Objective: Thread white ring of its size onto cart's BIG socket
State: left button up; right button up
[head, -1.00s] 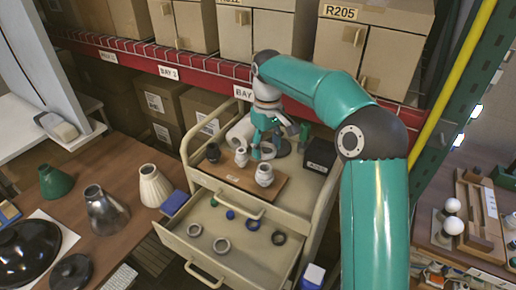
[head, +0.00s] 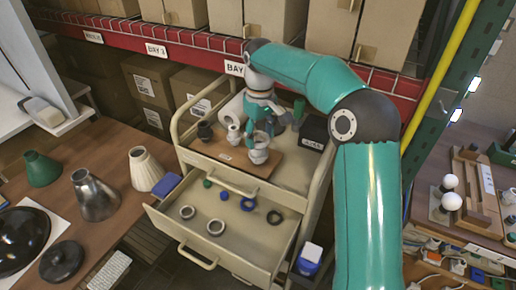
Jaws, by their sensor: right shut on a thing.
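The cart (head: 182,165) has a brown board (head: 213,151) on its top. The big white socket (head: 258,156) stands near the board's front right. A smaller white socket (head: 233,136) and a dark socket (head: 205,131) stand to its left. My right gripper (head: 261,134) points down, with its fingertips right over the big socket. It is shut on a small pale thing, seemingly the white ring, mostly hidden by the fingers. I cannot tell whether the ring is around the socket or only above it. My left gripper is not in view.
A black box (head: 314,128) and a white roll stand behind. Lampshades (head: 95,197) are on the left table.

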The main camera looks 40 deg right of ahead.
aim_at(260, 148)
jog(key=shift+f, duration=0.15)
dwell(0.4)
jog(key=shift+f+b, duration=0.85)
jog(key=shift+f, duration=0.25)
jog(key=shift+f, duration=0.65)
dwell(0.7)
jog(key=shift+o, duration=1)
jog(key=c, duration=0.7)
jog(key=shift+o, duration=0.2)
jog(key=shift+s+a+f, duration=0.1)
jog(key=shift+s+f, duration=0.05)
jog(key=shift+f, duration=0.15)
